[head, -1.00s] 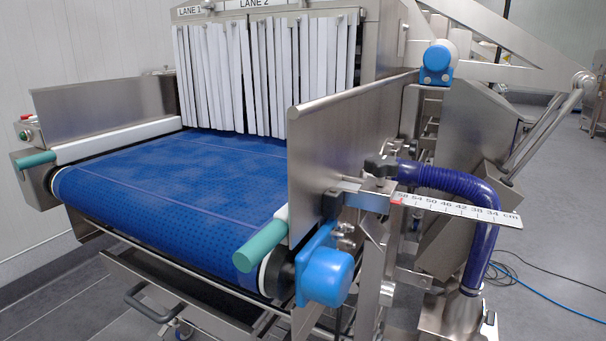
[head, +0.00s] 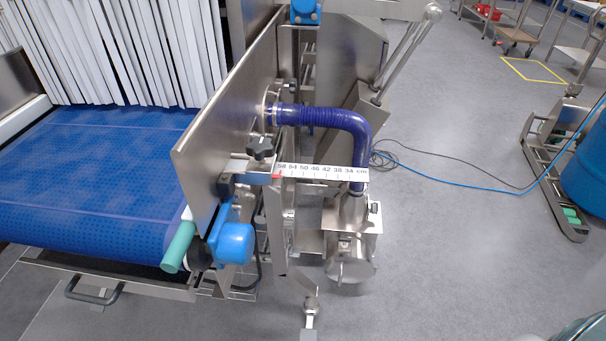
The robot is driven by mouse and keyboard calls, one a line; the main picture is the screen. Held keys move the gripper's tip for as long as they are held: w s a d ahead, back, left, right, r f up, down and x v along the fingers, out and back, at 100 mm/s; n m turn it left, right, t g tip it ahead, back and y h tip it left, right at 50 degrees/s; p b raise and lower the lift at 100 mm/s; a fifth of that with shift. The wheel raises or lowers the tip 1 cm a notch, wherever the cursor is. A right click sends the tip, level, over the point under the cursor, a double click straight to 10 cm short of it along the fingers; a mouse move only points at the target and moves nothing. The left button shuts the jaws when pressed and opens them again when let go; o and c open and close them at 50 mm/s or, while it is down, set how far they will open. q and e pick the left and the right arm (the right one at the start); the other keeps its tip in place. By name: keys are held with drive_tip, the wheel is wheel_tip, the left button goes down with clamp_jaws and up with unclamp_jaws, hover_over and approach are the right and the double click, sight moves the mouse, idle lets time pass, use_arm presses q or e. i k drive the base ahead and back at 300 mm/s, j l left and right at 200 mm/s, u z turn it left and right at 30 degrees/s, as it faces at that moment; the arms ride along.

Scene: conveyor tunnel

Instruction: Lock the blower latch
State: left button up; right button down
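The blower (head: 350,258) is a steel unit low on the right side of the conveyor, in the head view. A dark blue ribbed hose (head: 345,118) runs from the conveyor's side plate and bends down into its top. Small fittings show on the blower housing, one on its front face (head: 344,240) and a dark one at its upper right (head: 374,208). They are too small to tell which is the latch or how it stands. Neither of my grippers is in view.
A centimetre scale (head: 322,172) and a black knob (head: 261,148) stick out beside the hose. A blue motor (head: 236,243) sits at the belt's corner. A blue cable (head: 450,184) lies on the floor. Grey floor (head: 440,260) is open right of the blower.

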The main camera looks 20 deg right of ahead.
sight(343, 241)
drive_tip(key=z, duration=0.95)
